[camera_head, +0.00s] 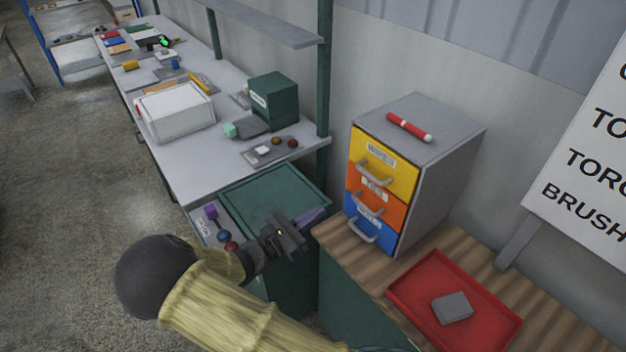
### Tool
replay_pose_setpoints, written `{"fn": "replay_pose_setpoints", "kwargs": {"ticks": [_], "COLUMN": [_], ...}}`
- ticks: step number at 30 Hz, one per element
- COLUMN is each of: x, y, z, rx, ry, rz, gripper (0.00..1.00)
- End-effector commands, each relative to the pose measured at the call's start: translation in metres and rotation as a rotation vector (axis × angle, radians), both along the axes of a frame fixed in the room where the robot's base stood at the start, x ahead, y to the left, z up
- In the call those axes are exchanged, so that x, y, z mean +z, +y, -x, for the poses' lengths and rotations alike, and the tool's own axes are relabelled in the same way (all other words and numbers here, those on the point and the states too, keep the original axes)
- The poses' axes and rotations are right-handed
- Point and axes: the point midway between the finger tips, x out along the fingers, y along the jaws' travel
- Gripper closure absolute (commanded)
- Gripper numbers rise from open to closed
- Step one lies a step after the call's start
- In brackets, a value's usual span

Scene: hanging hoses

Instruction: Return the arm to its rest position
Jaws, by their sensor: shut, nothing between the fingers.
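My arm, in a tan sleeve with a black joint, reaches in from the bottom of the head view. My gripper (288,238) is dark, shut and empty. In the picture it lies over the front edge of a green cabinet or bin (262,200), left of the wooden counter (345,235). I cannot tell its exact height or whether it touches anything.
A drawer unit (440,165) with yellow, orange and blue drawers, all shut, stands on the counter with a red stick (409,127) on top. A red tray (410,288) holds a grey block (452,307). A grey workbench (190,178) with several items runs along the wall. Open floor (60,200) lies left.

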Motion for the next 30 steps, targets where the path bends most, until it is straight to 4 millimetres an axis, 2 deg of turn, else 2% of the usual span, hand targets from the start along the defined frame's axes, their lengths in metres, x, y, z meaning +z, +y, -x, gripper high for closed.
{"fn": "replay_pose_setpoints", "kwargs": {"ticks": [6, 8, 11, 15, 19, 24, 30], "x": [-0.001, -0.003, -0.009, -0.021, -0.032, -0.039, -0.036], "y": [-0.006, -0.017, -0.044, -0.086, -0.114, -0.13, -0.132], "z": [0.001, 0.003, 0.012, 0.036, 0.063, 0.095, 0.122], "rx": [-0.02, -0.054, -0.15, -0.339, -0.519, -0.734, -0.956], "ry": [0.005, 0.011, 0.028, 0.035, 0.01, -0.07, -0.234], "rz": [-0.022, -0.063, -0.175, -0.412, -0.644, -0.941, -1.272], "gripper": [1.0, 1.0, 1.0, 1.0, 1.0, 1.0, 1.0]}}
